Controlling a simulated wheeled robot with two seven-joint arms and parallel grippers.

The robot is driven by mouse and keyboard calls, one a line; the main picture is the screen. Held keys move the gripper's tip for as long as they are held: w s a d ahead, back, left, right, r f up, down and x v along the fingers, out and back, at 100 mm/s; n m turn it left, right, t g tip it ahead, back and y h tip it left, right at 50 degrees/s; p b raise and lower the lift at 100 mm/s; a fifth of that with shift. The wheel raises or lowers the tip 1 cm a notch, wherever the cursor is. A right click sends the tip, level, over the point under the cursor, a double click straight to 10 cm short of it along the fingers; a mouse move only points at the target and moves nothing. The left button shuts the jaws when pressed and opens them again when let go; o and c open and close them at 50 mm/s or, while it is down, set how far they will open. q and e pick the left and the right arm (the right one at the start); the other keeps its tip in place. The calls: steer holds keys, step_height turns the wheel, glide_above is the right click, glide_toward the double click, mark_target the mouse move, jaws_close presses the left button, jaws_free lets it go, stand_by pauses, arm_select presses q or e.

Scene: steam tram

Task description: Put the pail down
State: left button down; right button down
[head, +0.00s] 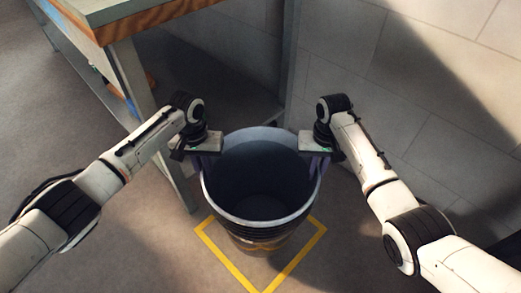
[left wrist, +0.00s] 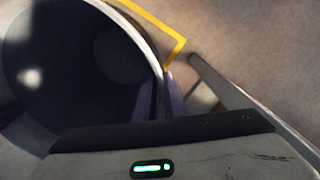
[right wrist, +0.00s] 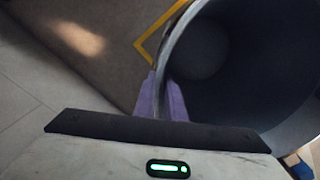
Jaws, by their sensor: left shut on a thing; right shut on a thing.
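The pail (head: 262,215) is a dark, round bucket with a pale rim, upright and seemingly empty inside. My left gripper (head: 207,160) is shut on the left side of its rim. My right gripper (head: 316,160) is shut on the right side of its rim. In the left wrist view the pail's wall (left wrist: 135,30) runs between the purple fingers (left wrist: 160,97). In the right wrist view the rim also sits between the purple fingers (right wrist: 160,97). A yellow outlined square (head: 230,268) lies on the floor beneath the pail. Whether the pail's base touches the floor is hard to tell.
A workbench (head: 130,25) with a wooden edge and grey legs stands at the upper left, one leg (head: 178,180) close to the pail. A grey tiled wall (head: 400,70) rises behind and to the right. The floor in front is clear.

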arm_select(q)
steer(key=shift+d+r, duration=0.1)
steer(key=shift+r, duration=0.1)
arm_select(e)
steer(key=shift+r, duration=0.15)
